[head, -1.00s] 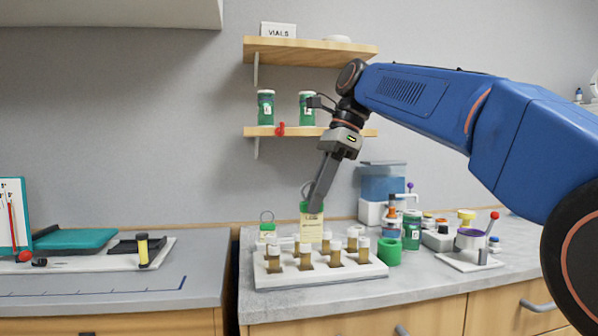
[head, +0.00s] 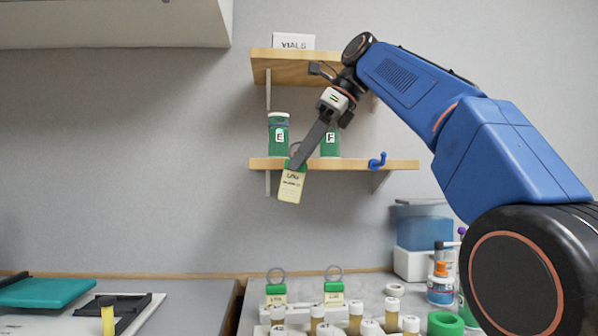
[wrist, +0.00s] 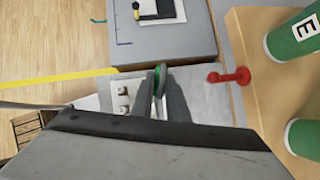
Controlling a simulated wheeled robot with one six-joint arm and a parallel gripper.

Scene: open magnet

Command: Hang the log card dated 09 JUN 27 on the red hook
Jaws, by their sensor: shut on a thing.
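My gripper (head: 297,163) is shut on the green top of a cream log card (head: 291,187). The card hangs slightly tilted in front of the lower shelf's front edge, with its ring above the fingers; its date is too small to read. In the wrist view the fingers (wrist: 160,83) pinch the green top edge-on. The red hook (wrist: 229,76) shows there to the right of the fingers, on the shelf edge and apart from them. In the head view the red hook is hidden behind my gripper and the card.
The lower shelf (head: 400,165) carries green jars E (head: 279,134) and F (head: 330,143) and a blue hook (head: 377,161) at right. Two other ringed cards (head: 276,295) (head: 334,294) stand among vials on the bench below. A white cabinet (head: 110,25) hangs upper left.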

